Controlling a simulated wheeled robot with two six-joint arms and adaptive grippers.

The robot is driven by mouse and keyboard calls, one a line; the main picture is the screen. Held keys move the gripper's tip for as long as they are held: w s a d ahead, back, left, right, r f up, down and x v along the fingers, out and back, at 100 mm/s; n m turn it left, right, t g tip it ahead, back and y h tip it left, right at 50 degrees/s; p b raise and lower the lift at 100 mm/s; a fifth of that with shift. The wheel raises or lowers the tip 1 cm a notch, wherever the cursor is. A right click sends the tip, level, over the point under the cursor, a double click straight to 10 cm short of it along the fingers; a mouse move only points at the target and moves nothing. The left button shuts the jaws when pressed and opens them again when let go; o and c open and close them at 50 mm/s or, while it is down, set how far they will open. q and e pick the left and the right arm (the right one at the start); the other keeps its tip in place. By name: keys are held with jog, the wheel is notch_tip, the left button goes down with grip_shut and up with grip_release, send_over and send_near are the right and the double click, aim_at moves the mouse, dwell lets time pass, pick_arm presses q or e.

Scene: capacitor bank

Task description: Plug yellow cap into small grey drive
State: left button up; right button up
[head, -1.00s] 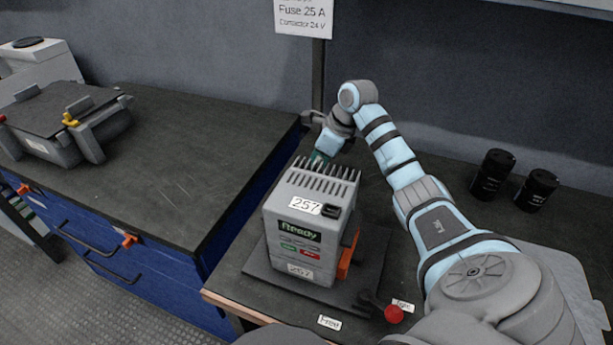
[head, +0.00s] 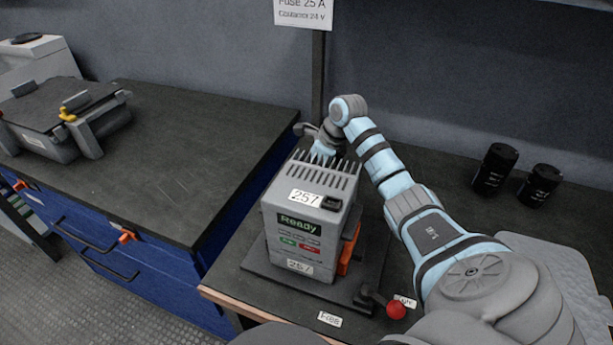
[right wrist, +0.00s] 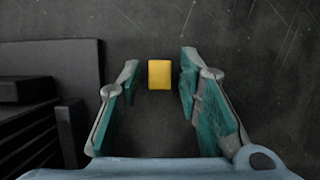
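The small grey drive (head: 307,222) stands upright on a dark plate on the right bench, with fins on top, a "257" label and a "Ready" display. A black socket (head: 331,203) sits on its top front edge. The yellow cap (right wrist: 160,75) lies on the dark surface in the right wrist view. My right gripper (right wrist: 159,62) is open, its teal-padded fingers on either side of the cap with gaps visible. In the head view the cap and these fingertips are hidden behind the drive. My left gripper is not in view.
A dark finned body (right wrist: 30,115) is close on the left in the right wrist view. A red-knobbed lever (head: 396,311) is at the bench front. Two black cylinders (head: 495,168) stand at the back right. A grey device (head: 62,118) with a yellow lever sits on the left bench.

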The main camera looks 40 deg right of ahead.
jog(key=c, duration=0.5)
pick_arm(q)
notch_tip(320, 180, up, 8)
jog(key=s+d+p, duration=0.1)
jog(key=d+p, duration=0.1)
jog(key=p, duration=0.6)
pick_arm(e)
notch_tip(320, 180, up, 20)
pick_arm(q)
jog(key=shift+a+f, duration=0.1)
